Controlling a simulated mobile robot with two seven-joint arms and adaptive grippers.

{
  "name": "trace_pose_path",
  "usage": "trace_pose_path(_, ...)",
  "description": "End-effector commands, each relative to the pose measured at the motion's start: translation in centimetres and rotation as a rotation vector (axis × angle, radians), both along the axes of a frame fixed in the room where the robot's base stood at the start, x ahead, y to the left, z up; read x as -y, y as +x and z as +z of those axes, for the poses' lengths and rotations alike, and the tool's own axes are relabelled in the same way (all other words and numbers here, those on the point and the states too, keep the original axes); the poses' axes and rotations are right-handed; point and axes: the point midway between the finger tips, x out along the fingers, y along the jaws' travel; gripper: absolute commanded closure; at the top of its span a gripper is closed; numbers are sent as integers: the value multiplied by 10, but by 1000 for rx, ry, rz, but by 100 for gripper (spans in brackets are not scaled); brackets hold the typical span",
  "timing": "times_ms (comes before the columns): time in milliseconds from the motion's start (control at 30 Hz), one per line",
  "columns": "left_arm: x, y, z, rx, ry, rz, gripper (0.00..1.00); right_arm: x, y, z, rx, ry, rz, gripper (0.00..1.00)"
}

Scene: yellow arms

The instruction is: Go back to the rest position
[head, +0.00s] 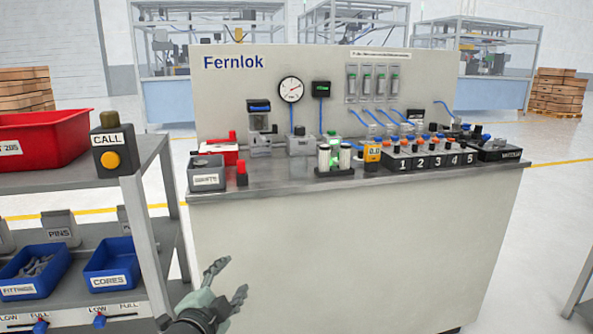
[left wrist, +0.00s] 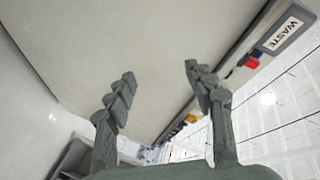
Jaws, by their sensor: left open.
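My left gripper (head: 229,280) is low in the head view, in front of the bench's pale front panel and below the worktop's left part. Its fingers are spread and nothing is between them. In the left wrist view, both fingers of the left gripper (left wrist: 158,85) stand apart with empty space between them. The bench (head: 340,250) fills the middle of the head view, and its panel (left wrist: 150,40) shows beyond the fingers in the wrist view. My right gripper is in neither view.
A grey shelf rack (head: 160,225) stands left, holding a red bin (head: 40,140), a call button box (head: 112,150) and blue bins (head: 112,265). A waste box (head: 206,173) and several devices stand on the worktop. Open floor (head: 555,215) lies right of the bench.

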Motion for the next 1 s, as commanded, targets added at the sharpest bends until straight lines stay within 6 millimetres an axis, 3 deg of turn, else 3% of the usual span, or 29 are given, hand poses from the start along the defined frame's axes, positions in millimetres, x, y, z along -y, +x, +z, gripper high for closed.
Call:
trace_pose_path(33, -15, -16, -37, -106, -57, 58, 46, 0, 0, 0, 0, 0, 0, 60)
trace_pose_path(200, -59, -82, -141, -423, -234, 270, 46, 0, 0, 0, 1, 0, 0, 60)
trace_pose_path(267, -73, -111, -174, -527, -286, 352, 46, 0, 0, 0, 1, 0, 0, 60)
trace_pose_path(400, -101, -189, -239, -752, -394, 546, 46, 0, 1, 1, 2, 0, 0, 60)
trace_pose_path(500, -115, -242, -270, -878, -448, 674, 46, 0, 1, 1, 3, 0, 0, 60)
trace_pose_path(600, -124, -282, -289, -966, -483, 772, 46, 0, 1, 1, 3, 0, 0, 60)
trace_pose_path(700, -129, -306, -299, -1017, -502, 832, 46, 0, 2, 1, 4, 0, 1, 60)
trace_pose_path(800, -131, -316, -302, -1036, -510, 858, 46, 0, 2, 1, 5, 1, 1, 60)
trace_pose_path(1000, -131, -317, -303, -1039, -510, 861, 46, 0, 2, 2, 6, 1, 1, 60)
